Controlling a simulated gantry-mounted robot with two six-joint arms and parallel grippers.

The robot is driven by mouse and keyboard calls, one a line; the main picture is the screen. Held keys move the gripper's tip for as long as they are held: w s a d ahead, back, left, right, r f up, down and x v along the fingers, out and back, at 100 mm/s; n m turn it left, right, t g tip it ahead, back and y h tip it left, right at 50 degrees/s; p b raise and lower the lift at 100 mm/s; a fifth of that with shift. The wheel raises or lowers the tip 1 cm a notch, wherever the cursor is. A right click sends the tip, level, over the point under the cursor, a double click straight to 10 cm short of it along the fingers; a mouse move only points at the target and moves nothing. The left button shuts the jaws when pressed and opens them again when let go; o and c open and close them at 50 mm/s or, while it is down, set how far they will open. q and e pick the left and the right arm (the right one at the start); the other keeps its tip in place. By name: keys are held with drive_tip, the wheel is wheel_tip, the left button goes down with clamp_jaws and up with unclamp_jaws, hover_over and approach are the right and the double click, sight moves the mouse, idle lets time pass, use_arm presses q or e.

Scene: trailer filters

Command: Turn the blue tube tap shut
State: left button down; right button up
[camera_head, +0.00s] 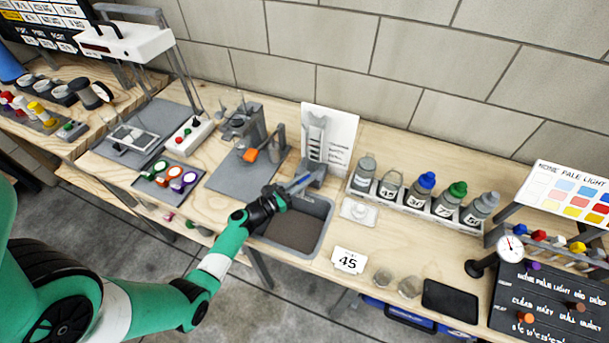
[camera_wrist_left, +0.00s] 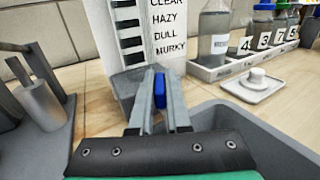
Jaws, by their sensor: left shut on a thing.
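The blue tap (camera_wrist_left: 160,88) shows between the two grey fingers of my left gripper (camera_wrist_left: 160,76) in the left wrist view, and the fingers are shut on it. The tap sits low in front of the grey tube stand (camera_wrist_left: 127,88); its exact turn is hard to see behind the fingers. In the head view my left gripper (camera_head: 298,185) reaches the foot of the tube (camera_head: 316,138), above the back edge of a grey basin (camera_head: 322,222). The tube stands upright before a white card (camera_head: 340,130). My right gripper is not in view.
A rack of several bottles (camera_head: 424,206) stands to the right of the tube. A small white dish (camera_head: 359,211) lies in front of it. A grey stand with an orange part (camera_head: 249,155) is to the left.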

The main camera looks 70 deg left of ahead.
use_arm(q)
drive_tip(key=shift+m+t+h, duration=0.3)
drive_tip(key=shift+m+h, duration=0.7)
drive_tip(key=shift+h, duration=0.6)
drive_tip(key=c, duration=0.9)
unclamp_jaws()
drive_tip(key=shift+s, duration=0.1)
